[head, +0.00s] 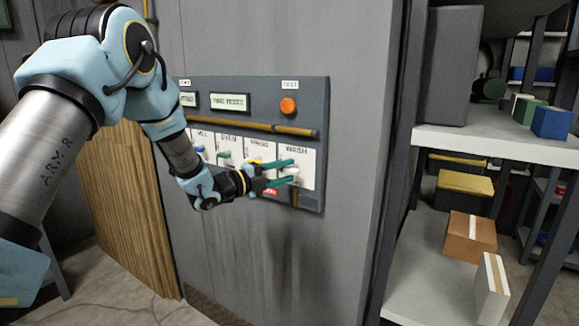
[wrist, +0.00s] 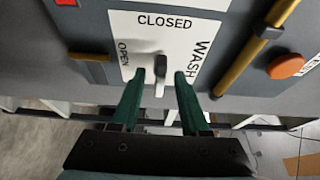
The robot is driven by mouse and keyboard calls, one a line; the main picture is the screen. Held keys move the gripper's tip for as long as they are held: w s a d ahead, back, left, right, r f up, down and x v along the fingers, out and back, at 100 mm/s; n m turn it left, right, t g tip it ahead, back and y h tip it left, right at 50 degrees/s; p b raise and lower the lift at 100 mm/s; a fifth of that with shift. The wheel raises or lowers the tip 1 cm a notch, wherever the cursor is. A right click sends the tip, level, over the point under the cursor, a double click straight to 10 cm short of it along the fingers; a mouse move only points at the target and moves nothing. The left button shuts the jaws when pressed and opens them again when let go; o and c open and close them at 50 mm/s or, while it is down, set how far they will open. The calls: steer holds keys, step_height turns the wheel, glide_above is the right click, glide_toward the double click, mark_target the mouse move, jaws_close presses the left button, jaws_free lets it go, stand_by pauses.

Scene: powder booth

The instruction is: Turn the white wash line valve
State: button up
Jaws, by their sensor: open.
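The white wash line valve (wrist: 160,67) is on a white panel lettered WASH in the wrist view, with CLOSED and OPEN marks around it. Its short handle has a dark part and a pale part; I cannot tell its exact setting. In the head view the white valve (head: 291,173) is on the rightmost panel of the row. My gripper (head: 283,171) is open, with its two green fingers reaching to the valve. In the wrist view the handle lies between the fingertips, with gaps visible on both sides. I cannot tell how deep the fingers reach.
Other valves, with a green handle (head: 224,156) and a yellow handle (head: 257,161), sit left on the same grey board. A brass pipe (head: 255,125) runs above the panels, and an orange button (head: 288,106) is higher. Shelves with boxes (head: 470,235) stand at the right.

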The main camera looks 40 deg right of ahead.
steer(key=shift+s+d, duration=0.15)
steer(key=shift+d, duration=0.7)
steer(key=shift+c, duration=0.2)
jaws_close()
